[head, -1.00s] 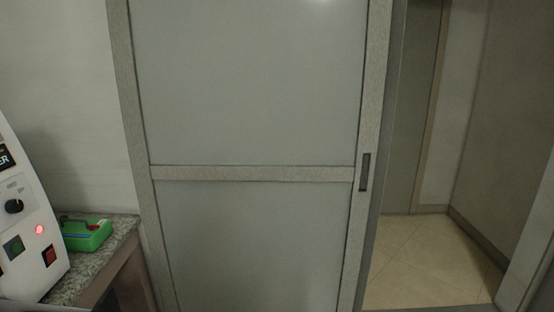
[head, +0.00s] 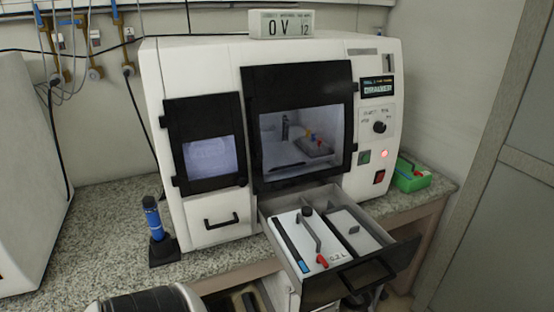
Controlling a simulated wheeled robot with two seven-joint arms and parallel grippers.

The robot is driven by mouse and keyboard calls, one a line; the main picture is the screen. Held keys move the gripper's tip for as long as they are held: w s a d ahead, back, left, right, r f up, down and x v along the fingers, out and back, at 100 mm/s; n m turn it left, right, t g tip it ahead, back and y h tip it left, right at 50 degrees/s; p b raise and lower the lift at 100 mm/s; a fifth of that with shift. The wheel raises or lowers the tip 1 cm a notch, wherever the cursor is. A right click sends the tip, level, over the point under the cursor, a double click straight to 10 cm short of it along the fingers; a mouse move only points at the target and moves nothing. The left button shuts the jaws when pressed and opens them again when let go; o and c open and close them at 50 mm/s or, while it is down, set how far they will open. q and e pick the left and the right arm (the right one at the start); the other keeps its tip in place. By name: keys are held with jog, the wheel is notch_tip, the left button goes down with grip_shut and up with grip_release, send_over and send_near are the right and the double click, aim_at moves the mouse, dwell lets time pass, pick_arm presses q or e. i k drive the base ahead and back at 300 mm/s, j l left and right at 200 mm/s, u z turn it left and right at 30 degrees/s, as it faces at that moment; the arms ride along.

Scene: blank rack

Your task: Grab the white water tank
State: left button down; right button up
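The white water tank (head: 312,252) sits in an open drawer (head: 336,290) at the lower front of a white machine (head: 205,75). Its top is white, with a dark handle-like tube ending in a red tip, a dark strip with a blue end at its left side, and a small volume label. A second white lidded part (head: 352,232) lies beside it on the right in the same drawer. The drawer walls hide the tank's sides. Neither gripper shows; a black and white rounded part at the bottom left seems to be my arm.
The machine has two black-framed windows and a control panel (head: 378,125) with a red light. A blue bottle-like tool (head: 152,218) stands in a black holder on the speckled counter (head: 105,230). A green box (head: 411,180) lies on the right. A small display (head: 281,24) is on top.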

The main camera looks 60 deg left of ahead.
aim_at(301, 238)
jog(key=u, duration=1.5)
jog(key=l+u, duration=0.1)
jog(key=u, duration=0.3)
jog(key=l+u, duration=0.1)
jog(key=u, duration=0.65)
